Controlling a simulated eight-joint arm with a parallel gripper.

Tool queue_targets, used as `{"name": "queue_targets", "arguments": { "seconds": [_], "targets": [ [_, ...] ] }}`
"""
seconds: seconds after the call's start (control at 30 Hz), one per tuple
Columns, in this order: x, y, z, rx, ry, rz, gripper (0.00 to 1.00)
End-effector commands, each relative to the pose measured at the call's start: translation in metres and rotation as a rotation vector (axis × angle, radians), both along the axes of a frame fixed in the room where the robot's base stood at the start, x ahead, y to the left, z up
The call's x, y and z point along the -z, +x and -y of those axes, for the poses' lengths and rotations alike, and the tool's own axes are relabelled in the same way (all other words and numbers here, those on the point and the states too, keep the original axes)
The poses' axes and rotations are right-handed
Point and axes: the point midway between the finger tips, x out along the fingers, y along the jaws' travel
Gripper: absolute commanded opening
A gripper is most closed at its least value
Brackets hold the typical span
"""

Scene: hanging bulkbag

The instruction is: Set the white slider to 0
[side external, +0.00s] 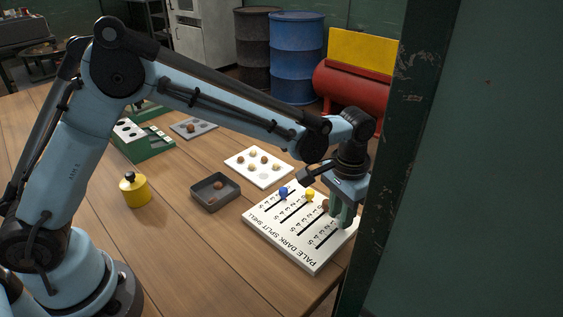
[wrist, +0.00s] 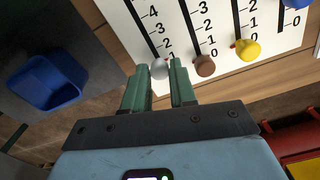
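The white slider panel (side external: 318,262) lies on the table at the right in the side external view, with several numbered slots. In the wrist view the white slider knob (wrist: 160,69) sits low on its slot, below the visible 4, 3 and 2. Its exact reading is hard to tell, as lower marks are partly hidden by a finger. My gripper (side external: 343,217) points down over the panel's right end. In the wrist view its green fingers (wrist: 159,72) are apart, one on each side of the white knob; contact is not clear. The side external view hides the white knob.
The brown knob (wrist: 205,66), yellow knob (wrist: 248,50) and blue knob (side external: 283,193) stand on neighbouring slots. A grey tray (side external: 228,194), a white plate (side external: 237,160) and a yellow weight (side external: 135,190) are left of the panel. A green post (side external: 385,190) rises close to my gripper.

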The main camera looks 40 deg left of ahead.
Motion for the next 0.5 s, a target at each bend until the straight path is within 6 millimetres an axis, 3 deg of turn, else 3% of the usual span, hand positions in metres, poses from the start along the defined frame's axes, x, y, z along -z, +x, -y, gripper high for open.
{"name": "queue_targets", "arguments": {
  "seconds": [0.03,0.17,0.5],
  "targets": [
    [-0.0001,0.0000,0.0000,0.000,0.000,0.000,0.17],
    [-0.0002,0.0000,-0.0001,0.000,0.000,0.000,0.00],
    [-0.0004,0.0038,-0.0002,-0.001,0.001,-0.001,0.00]
  ]
}}
